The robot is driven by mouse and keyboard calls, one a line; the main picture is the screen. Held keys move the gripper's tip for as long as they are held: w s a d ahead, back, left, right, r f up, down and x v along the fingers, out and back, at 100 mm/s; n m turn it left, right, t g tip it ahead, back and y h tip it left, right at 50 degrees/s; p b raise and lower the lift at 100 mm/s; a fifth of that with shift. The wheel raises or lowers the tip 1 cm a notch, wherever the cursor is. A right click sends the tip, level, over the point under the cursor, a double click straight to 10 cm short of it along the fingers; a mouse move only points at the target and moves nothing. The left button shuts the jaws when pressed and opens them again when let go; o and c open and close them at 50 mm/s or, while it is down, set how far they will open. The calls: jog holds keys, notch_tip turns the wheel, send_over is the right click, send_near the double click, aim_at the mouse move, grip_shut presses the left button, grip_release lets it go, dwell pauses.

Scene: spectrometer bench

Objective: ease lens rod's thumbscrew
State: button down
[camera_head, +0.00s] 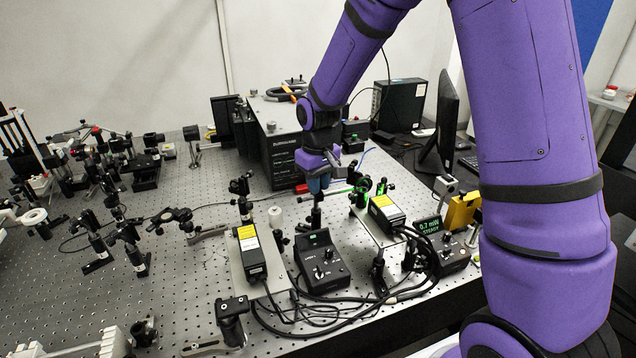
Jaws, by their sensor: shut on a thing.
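My gripper (318,183) points down over the middle of the bench, at the top of a dark upright rod (316,214). Its blue-tipped fingers are shut on a small part there, which appears to be the lens rod's thumbscrew. The fingers hide that part, so its shape and how far it is turned cannot be seen. The rod stands upright behind a black control box with knobs.
The control box (322,268) and a yellow-labelled black module (251,252) stand in front. A green-lit optic (363,184) and another labelled module (386,212) are close on the right. A large black unit (283,150) stands behind. Loose cables (325,315) lie in front.

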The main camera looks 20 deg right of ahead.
jog(key=shift+n, duration=0.7)
jog(key=c, duration=1.1)
grip_release()
notch_tip(320, 180, up, 11)
jog(key=shift+f, duration=0.1)
